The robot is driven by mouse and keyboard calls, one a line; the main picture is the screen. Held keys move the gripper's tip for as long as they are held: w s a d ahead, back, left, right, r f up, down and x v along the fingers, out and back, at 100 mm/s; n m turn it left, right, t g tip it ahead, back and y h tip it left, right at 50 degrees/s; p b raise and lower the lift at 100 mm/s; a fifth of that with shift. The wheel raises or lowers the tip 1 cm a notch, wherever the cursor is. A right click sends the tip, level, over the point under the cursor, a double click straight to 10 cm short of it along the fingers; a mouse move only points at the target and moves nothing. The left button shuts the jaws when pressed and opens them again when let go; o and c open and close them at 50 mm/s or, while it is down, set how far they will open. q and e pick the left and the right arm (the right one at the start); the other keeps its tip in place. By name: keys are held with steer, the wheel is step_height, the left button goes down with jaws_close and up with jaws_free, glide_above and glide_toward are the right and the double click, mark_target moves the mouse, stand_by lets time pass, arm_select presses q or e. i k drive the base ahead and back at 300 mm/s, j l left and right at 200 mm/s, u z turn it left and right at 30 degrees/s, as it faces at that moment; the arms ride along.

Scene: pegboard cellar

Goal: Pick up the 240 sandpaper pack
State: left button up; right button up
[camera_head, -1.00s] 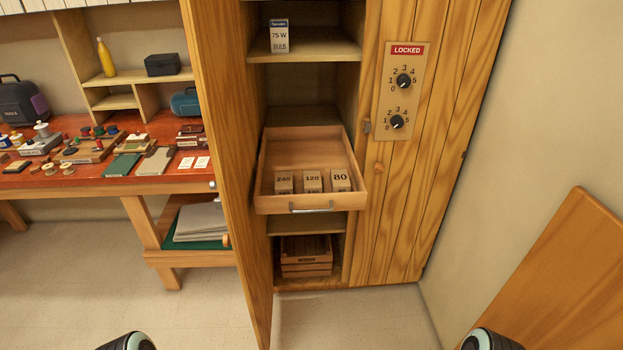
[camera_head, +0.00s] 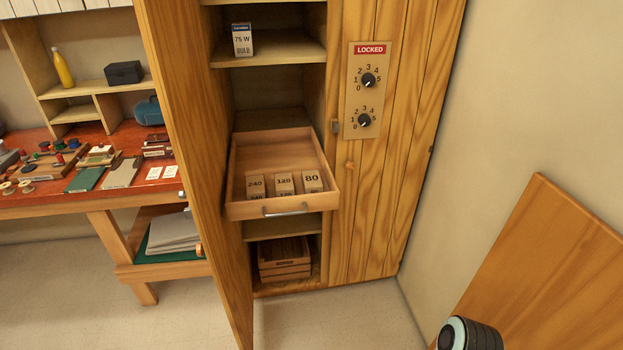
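The 240 sandpaper pack (camera_head: 256,187) is a small tan block marked 240. It stands at the front left inside the pulled-out wooden drawer (camera_head: 240,212) of the cabinet. The 120 pack (camera_head: 284,184) and the 80 pack (camera_head: 312,181) stand to its right in the same row. No gripper is near the packs. A dark rounded part of my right arm shows at the bottom right, but its gripper is out of view. My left gripper is also out of view.
The open cabinet door (camera_head: 196,150) stands left of the drawer. A bulb box (camera_head: 243,40) is on the shelf above, and a crate (camera_head: 284,258) sits below. A workbench (camera_head: 60,205) with tools is at left. A wooden panel (camera_head: 560,270) leans at right. The floor in front is clear.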

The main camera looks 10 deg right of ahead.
mark_target(255, 184)
steer(key=u, duration=2.1)
steer(key=l+u, duration=0.25)
steer(key=l, duration=0.75)
steer(key=k, duration=0.05)
